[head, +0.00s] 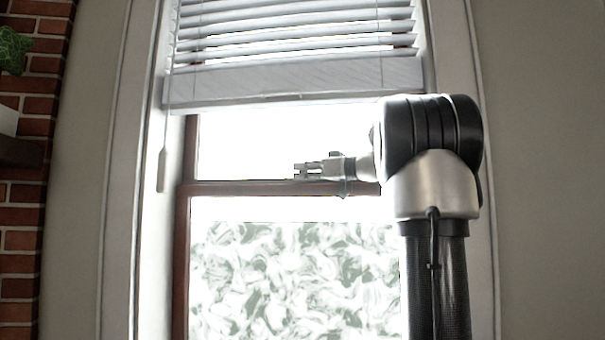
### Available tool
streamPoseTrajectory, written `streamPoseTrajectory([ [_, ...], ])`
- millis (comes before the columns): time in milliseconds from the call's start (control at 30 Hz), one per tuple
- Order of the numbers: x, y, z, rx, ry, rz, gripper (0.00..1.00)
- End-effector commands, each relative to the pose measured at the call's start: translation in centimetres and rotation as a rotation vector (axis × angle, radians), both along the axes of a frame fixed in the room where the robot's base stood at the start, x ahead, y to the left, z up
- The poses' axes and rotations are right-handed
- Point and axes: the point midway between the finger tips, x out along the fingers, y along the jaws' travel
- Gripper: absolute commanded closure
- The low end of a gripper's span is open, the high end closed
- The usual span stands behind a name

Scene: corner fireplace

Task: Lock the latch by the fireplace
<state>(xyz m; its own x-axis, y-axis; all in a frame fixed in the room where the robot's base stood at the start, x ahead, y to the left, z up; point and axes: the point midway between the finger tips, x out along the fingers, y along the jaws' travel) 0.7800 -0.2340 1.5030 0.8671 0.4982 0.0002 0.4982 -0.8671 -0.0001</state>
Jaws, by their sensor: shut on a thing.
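A window with a reddish-brown frame (182,262) fills the middle of the head view, just right of the brick fireplace wall. Its horizontal meeting rail (235,187) crosses behind my gripper. My gripper (306,170) reaches in from the right and points left, at the height of this rail. It is shut on the window latch, small and grey at the fingertips. The fingers and the glare hide most of the latch, so I cannot tell which way its lever is turned.
White blinds (290,78) hang above my gripper, with a pull cord and handle (162,170) at the left. Red bricks (20,235) and a dark mantel edge (20,152) stand at the far left, with a green plant (12,52) above. Bare wall (545,170) lies at the right.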

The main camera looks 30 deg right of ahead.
Motion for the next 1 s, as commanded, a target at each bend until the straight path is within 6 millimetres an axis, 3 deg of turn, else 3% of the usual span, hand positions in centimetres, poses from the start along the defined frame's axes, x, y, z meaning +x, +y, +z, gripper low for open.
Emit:
streamPoseTrajectory([
  [100, 0.0, 0.0, 0.0, 0.000, 0.000, 0.000, 1.00],
  [133, 0.0, 0.0, 0.0, 0.000, 0.000, 0.000, 0.85],
  [233, 0.0, 0.0, 0.0, 0.000, 0.000, 0.000, 0.69],
  [567, 0.0, 0.1, 0.0, 0.000, 0.000, -0.007, 0.69],
  [767, -0.3, 0.8, 0.1, -0.001, -0.002, -0.103, 0.69],
  [1000, -4.9, -1.5, 0.0, 0.000, 0.001, -0.137, 0.69],
])
